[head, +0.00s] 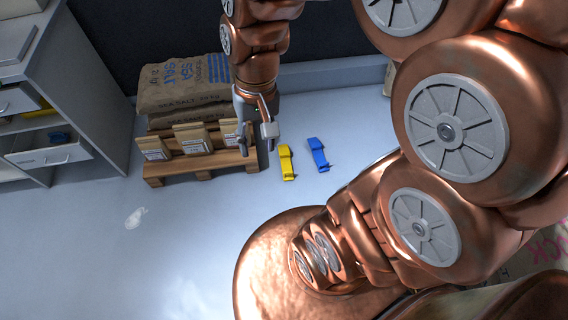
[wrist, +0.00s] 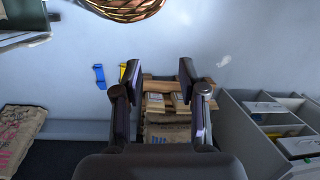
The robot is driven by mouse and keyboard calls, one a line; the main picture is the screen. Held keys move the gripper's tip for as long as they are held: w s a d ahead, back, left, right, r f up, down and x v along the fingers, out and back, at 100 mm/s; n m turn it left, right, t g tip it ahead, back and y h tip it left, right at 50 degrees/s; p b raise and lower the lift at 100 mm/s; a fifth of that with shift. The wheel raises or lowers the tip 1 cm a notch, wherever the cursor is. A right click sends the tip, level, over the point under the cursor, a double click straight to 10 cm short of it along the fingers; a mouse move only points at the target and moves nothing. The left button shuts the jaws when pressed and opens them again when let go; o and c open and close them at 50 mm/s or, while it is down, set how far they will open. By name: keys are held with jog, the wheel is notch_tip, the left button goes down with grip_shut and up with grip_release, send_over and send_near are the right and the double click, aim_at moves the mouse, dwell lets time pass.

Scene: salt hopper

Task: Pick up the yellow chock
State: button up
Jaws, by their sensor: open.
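The yellow chock (head: 286,162) lies on the pale floor just right of the pallet in the head view. The blue chock (head: 318,154) lies a little to its right, with a gap between them. My gripper (head: 256,138) is open and points down, left of the yellow chock in the picture and in front of the pallet goods. In the wrist view my gripper (wrist: 160,73) has nothing between its fingers. There the yellow chock (wrist: 122,71) shows beside the left finger, partly hidden by it, and the blue chock (wrist: 99,76) is further left.
A wooden pallet (head: 165,181) carries large salt sacks (head: 180,84) and several small paper bags (head: 193,138). A grey cabinet (head: 75,100) with open drawers stands at the left. A white patch (head: 136,217) marks the floor. The floor in front of the chocks is clear.

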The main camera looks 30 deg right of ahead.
jog(key=w+d+f+m+t+y+b, duration=0.15)
jog(key=w+f+m+b, duration=0.35)
jog(key=w+f, duration=0.55)
jog(key=w+d+f+m+y+b, duration=0.1)
jog(key=w+d+f+m+b, duration=0.2)
jog(key=w+f+b, duration=0.75)
jog(key=w+d+f+m+t+y+b, duration=0.1)
jog(key=w+d+f+m, duration=0.35)
jog(key=f, duration=1.15)
jog(key=w+d+f+m+t+h+b, duration=0.1)
jog(key=d+f+m+b, duration=0.35)
jog(key=f, duration=0.95)
jog(key=d+f+m+b, duration=0.2)
jog(key=d+f+b, duration=0.4)
jog(key=f, duration=0.9)
jog(key=w+d+f+m+t+h+b, duration=0.1)
jog(key=d+f+m+b, duration=0.2)
jog(key=d+f, duration=0.75)
jog(key=shift+y, duration=0.25)
jog(key=shift+s+a+b+x, duration=0.15)
jog(key=shift+s+b+x, duration=0.3)
jog(key=shift+x, duration=1.55)
jog(key=shift+s+a+b+x, duration=0.2)
jog(key=shift+b+x, duration=0.5)
jog(key=shift+x, duration=1.3)
jog(key=shift+s+a+b+x, duration=0.1)
jog(key=shift+s+b+x, duration=0.35)
jog(key=shift+x, duration=1.55)
jog(key=shift+w+m, duration=0.2)
jog(key=shift+m, duration=0.1)
